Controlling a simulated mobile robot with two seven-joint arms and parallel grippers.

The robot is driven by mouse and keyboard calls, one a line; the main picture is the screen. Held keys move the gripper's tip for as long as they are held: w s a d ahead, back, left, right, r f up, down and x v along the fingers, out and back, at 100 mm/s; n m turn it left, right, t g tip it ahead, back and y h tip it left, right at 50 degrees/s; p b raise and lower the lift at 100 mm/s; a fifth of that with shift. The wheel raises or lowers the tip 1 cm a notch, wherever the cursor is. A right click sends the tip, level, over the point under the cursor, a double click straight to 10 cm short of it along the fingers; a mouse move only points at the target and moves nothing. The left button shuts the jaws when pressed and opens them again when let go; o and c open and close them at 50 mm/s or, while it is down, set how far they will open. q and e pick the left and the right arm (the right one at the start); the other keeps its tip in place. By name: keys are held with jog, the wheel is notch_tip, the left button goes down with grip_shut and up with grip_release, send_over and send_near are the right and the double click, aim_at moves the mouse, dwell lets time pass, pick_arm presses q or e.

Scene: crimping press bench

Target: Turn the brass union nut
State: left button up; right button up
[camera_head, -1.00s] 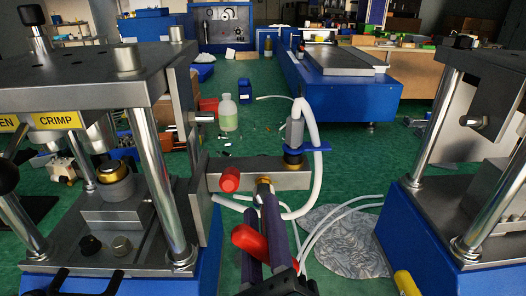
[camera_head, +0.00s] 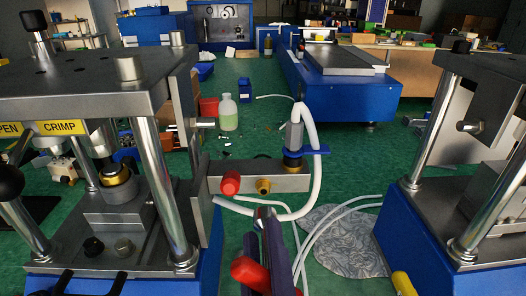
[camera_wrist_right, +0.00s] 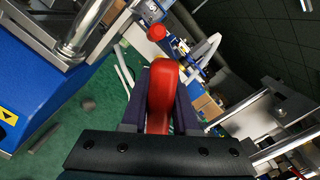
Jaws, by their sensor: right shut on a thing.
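A brass fitting (camera_head: 263,186) sits on the front of a grey bar beside a red knob (camera_head: 230,182). A second brass ring (camera_head: 292,162) sits on the same bar under a blue flat piece (camera_head: 306,151) and a white hose. I cannot tell for certain which is the union nut. My right gripper (camera_head: 264,222), with dark purple fingers, is below and nearer than the front fitting, apart from it in the picture. It is shut on a red rounded handle (camera_wrist_right: 162,88), also visible in the head view (camera_head: 250,272). My left gripper is not in view.
A crimping press (camera_head: 75,80) with steel columns stands close at left, another press (camera_head: 470,160) at right. White hoses (camera_head: 318,180) loop between them above a crumpled grey sheet (camera_head: 348,243).

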grip_shut()
jog(key=m+b, duration=0.1)
jog(key=f+m+b, duration=0.1)
jog(key=m+b, duration=0.1)
jog(key=s+m+b, duration=0.1)
jog(key=m+b, duration=0.1)
jog(key=shift+a+f, duration=0.2)
jog(key=shift+a, duration=0.1)
jog(key=m+b, duration=0.1)
jog(key=m, duration=0.1)
jog(key=m+b, duration=0.1)
jog(key=m, duration=0.1)
jog(key=s+d+r+m+b, duration=0.1)
jog(key=m, duration=0.1)
jog(key=shift+h+b, duration=0.3)
jog(key=shift+h, duration=0.1)
jog(key=shift+d+r+m, duration=0.15)
jog(key=shift+m, duration=0.55)
jog(key=shift+r, duration=0.25)
